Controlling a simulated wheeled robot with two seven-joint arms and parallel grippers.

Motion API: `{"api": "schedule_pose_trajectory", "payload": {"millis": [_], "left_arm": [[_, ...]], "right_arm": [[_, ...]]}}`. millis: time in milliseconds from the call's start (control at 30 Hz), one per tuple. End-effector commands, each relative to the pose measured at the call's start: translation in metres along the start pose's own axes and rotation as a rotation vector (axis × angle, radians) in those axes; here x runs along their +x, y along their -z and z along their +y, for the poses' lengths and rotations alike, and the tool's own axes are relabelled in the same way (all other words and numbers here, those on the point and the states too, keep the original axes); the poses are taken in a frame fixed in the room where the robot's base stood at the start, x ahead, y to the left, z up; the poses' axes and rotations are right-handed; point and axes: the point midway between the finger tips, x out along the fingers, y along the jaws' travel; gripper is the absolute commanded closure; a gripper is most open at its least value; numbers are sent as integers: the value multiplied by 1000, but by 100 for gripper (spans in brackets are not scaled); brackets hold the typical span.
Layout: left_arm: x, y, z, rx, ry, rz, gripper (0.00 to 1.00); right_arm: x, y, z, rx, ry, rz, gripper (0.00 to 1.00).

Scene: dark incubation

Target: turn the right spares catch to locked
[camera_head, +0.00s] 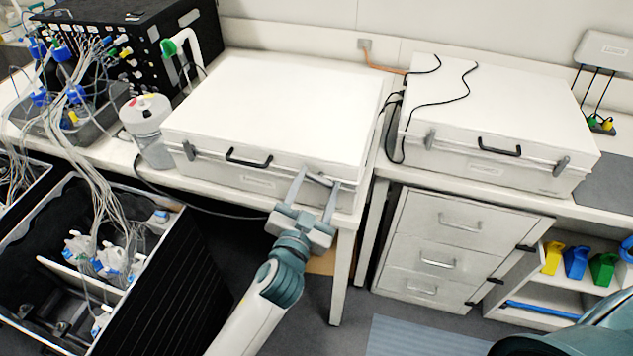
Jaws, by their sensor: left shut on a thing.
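Two white cases with black handles stand on the benches, the left case (275,105) and the right case (490,105). Each has a metal catch near either end of its front; their labels are too small to read, so I cannot tell which is the spares case. My left gripper (318,182) is at the left case's right catch (319,178), one finger on each side, shut on it. That catch looks tilted and is partly hidden by the fingers. The left case's left catch (189,150) stands near upright. My right gripper is not in view.
A black crate (160,275) with tubing is at lower left. A drawer unit (450,245) and a shelf with coloured holders (575,262) are at right. Dark cables lie over the right case.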

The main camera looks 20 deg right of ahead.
Motion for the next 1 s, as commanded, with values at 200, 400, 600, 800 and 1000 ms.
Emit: {"api": "schedule_pose_trajectory", "payload": {"millis": [200, 400, 600, 800, 1000], "left_arm": [[0, 1, 0, 205, 0, -2, 68], [0, 1, 1, 396, 0, -2, 68], [0, 1, 2, 587, -1, -1, 68], [0, 0, 2, 777, -2, -1, 68], [0, 0, 3, 958, -1, -1, 68]], "right_arm": [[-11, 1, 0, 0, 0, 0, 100], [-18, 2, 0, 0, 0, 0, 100], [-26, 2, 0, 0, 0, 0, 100], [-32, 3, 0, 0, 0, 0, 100], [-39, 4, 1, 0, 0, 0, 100]]}}
